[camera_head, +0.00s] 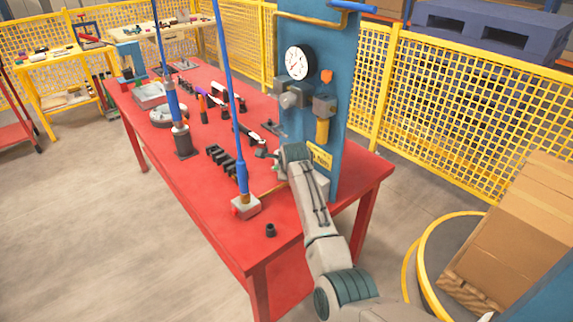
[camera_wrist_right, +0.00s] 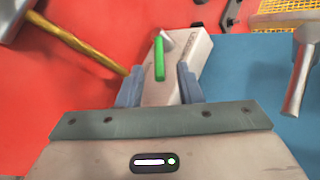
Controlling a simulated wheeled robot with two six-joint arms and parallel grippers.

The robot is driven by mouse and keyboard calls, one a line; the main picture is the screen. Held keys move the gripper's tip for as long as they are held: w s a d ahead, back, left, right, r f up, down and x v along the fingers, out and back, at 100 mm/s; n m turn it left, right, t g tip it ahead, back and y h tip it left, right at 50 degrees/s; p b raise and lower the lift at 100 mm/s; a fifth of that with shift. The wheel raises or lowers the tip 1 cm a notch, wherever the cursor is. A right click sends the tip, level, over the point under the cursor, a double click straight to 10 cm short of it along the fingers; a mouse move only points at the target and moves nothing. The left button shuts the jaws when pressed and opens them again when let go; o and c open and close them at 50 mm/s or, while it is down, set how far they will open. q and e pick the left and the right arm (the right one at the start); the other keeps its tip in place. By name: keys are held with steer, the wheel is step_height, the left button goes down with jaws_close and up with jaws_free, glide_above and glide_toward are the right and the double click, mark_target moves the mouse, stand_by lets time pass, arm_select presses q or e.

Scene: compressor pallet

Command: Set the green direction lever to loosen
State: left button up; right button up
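The green direction lever (camera_wrist_right: 159,59) shows in the right wrist view, on a pale grey block-like body (camera_wrist_right: 192,62). It appears roughly upright in the picture. My right gripper (camera_wrist_right: 159,76) is open, with one blue-grey finger on each side of the lever and a visible gap to each. The pale body lies between and beyond the fingers; I cannot tell whether they touch it. In the head view my right gripper (camera_head: 268,154) is over the table beside the blue panel. The lever cannot be made out there. My left gripper is not in view.
The red table (camera_head: 245,268) carries several tools and black holders. A blue panel (camera_head: 345,75) with a gauge (camera_head: 297,63) stands at its right end. A hammer's wooden handle (camera_wrist_right: 85,45) lies left of my right gripper. A blue post (camera_head: 228,90) rises from the table.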

steer(key=b+v, duration=0.1)
steer(key=v, duration=0.8)
steer(key=shift+s, duration=0.3)
steer(key=shift+r, duration=0.15)
